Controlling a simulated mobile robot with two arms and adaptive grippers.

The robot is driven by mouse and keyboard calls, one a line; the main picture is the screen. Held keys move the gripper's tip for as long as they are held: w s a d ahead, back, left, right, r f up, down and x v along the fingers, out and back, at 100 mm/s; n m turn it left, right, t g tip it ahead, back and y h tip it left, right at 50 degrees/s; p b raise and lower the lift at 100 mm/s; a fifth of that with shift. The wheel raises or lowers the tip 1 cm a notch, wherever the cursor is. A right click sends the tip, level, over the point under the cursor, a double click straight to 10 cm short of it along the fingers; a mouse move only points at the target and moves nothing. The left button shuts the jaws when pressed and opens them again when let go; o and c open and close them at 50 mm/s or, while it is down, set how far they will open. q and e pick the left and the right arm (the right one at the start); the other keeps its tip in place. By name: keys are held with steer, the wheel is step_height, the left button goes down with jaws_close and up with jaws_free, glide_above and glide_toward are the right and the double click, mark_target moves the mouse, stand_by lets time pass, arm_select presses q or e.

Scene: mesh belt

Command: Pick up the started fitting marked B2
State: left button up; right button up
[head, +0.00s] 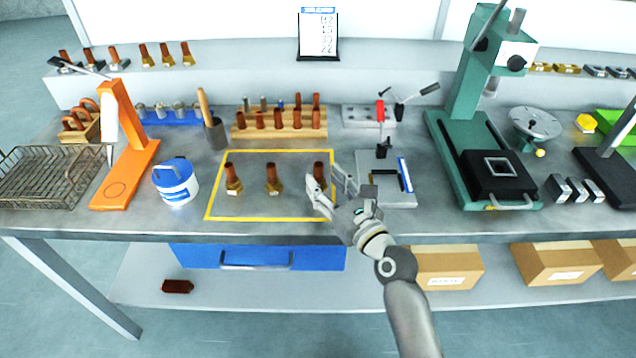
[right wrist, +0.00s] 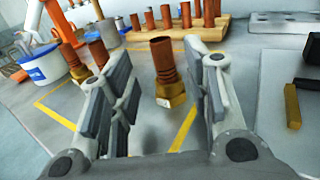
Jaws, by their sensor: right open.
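Three started fittings, each a brown threaded tube in a brass hex base, stand upright in a yellow-outlined area (head: 250,217): the left fitting (head: 233,177), the middle fitting (head: 273,177) and the right fitting (head: 319,170). Each seems to carry a small pale tag, too small to read, so I cannot tell which is B2. My right gripper (head: 326,182) is open at the right fitting, whose lower part it hides in the head view. In the right wrist view this fitting (right wrist: 164,72) shows between the open fingers (right wrist: 165,95), untouched as far as I see. My left gripper is out of view.
A wooden rack (head: 280,131) of brown tubes stands behind the area. A white-and-blue tub (head: 176,184) and an orange stand (head: 130,172) are left of it. A grey fixture plate (head: 395,190) with a red-handled clamp and a green press (head: 465,130) are to the right.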

mark_target(321, 174)
steer(key=x, duration=0.3)
steer(key=shift+w+r, duration=0.15)
steer(key=shift+w, duration=0.15)
steer(key=shift+w+a, duration=0.15)
steer(key=shift+w, duration=0.25)
steer(key=shift+s, duration=0.1)
steer(key=shift+c, duration=0.6)
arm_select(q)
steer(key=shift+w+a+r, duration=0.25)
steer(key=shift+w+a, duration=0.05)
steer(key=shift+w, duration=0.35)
arm_select(e)
jaws_close()
